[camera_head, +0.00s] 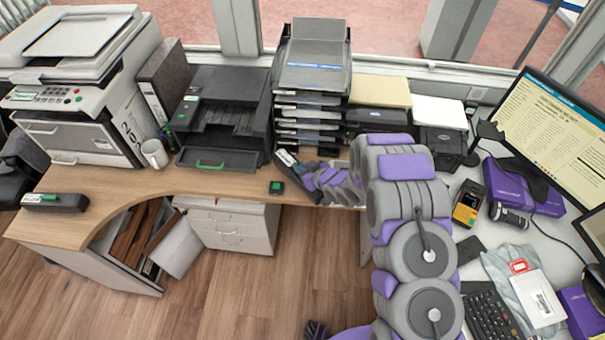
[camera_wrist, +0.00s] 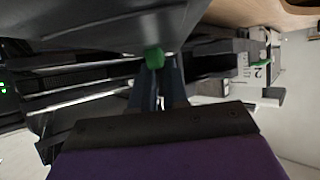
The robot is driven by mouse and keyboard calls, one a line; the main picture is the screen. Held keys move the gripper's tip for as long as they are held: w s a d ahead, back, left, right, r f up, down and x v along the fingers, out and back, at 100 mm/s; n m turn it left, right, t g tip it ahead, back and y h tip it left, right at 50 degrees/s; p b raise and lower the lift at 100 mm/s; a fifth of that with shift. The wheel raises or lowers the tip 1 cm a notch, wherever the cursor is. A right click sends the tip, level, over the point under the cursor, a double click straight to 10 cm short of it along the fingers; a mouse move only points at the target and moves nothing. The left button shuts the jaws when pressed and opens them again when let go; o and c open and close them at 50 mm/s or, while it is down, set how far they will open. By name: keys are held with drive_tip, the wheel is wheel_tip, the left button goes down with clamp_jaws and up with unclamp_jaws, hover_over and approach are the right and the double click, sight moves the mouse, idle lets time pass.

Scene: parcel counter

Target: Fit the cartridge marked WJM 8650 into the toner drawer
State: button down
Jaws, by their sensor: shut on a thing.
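My gripper (camera_head: 295,172) is shut on a green tab (camera_wrist: 154,58) of a dark cartridge (camera_head: 287,157) with a pale label and a bit of green. It is held above the desk, in front of the letter-tray stack. The label is too small to read. The black printer (camera_head: 228,100) stands to its left. Its low front drawer (camera_head: 222,157) with a green handle (camera_head: 210,164) sticks out toward the desk's front edge. Another dark cartridge (camera_head: 54,202) with a green tab lies at the desk's left end; its marking cannot be read.
A small black block with a green top (camera_head: 276,187) lies on the desk below my gripper. The letter-tray stack (camera_head: 308,100) rises close behind my gripper. The desk's left front (camera_head: 110,180) is clear.

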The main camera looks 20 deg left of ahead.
drive_tip(key=shift+w+a, duration=0.1)
drive_tip(key=shift+w, duration=0.15)
drive_tip(key=d+f, duration=0.1)
drive_tip(key=f, duration=0.2)
drive_tip(key=shift+d+b, duration=0.4)
drive_tip(key=c, duration=1.6)
unclamp_jaws()
drive_tip(key=shift+s+a, duration=0.1)
drive_tip(key=shift+a, duration=0.1)
drive_tip(key=o, duration=0.5)
drive_tip(key=shift+a+f, duration=0.25)
drive_tip(key=shift+a, duration=0.3)
drive_tip(key=shift+c, duration=0.2)
drive_tip(key=shift+d+r, duration=0.25)
drive_tip(key=shift+d, duration=0.45)
drive_tip(key=p+v, duration=0.1)
drive_tip(key=v, duration=1)
drive_tip(key=shift+s+d+r+p, duration=0.1)
drive_tip(key=shift+s+p, duration=0.1)
drive_tip(key=shift+p, duration=0.15)
